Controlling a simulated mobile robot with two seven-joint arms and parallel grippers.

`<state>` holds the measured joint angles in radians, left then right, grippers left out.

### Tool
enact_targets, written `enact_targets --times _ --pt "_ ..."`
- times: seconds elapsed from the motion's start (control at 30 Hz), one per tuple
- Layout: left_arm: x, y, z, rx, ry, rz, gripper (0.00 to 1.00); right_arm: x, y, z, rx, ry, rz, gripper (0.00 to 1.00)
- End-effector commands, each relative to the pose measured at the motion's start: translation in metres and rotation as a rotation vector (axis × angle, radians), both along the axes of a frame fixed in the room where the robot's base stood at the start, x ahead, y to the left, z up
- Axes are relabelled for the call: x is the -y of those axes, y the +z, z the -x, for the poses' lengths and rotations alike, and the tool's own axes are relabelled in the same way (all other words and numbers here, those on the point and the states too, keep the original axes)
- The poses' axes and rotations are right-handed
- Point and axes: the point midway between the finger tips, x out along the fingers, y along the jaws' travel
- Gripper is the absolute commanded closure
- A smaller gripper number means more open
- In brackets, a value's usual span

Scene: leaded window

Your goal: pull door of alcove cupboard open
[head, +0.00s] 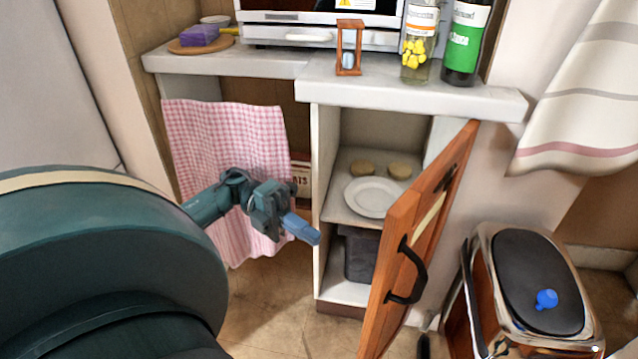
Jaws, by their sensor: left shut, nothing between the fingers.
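My left gripper (306,231) is shut and empty, in front of the cupboard's left side. In the picture it is left of the door and handle, apart from them. My right gripper is not in view.
A pink checked cloth (226,150) hangs left of the cupboard, behind my left arm. The white counter (410,97) holds an hourglass (349,48), a jar and a bottle (467,42). A bin with a dark lid (535,262) stands right of the door.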

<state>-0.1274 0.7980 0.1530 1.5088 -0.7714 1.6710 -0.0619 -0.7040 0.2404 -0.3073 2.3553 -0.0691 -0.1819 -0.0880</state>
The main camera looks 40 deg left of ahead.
Motion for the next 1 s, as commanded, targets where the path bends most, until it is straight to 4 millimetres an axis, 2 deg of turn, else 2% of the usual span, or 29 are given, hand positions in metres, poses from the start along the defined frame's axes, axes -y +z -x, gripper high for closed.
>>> enact_targets --times 0.1,0.3,0.5,0.7,1.0 --pt "0.028 0.0 0.0 0.001 -0.003 0.005 1.0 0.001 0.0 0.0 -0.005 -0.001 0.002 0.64" --pt "0.07 0.0 -0.003 0.001 -0.001 0.004 1.0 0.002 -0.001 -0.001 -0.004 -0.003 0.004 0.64" --pt "0.101 0.0 -0.005 0.001 0.0 0.004 1.0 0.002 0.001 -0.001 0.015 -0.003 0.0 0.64" --pt "0.113 0.0 -0.006 0.0 0.0 0.002 1.0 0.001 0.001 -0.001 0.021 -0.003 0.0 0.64" --pt "0.114 0.0 -0.006 -0.001 0.0 0.002 1.0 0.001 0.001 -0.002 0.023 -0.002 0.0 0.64"
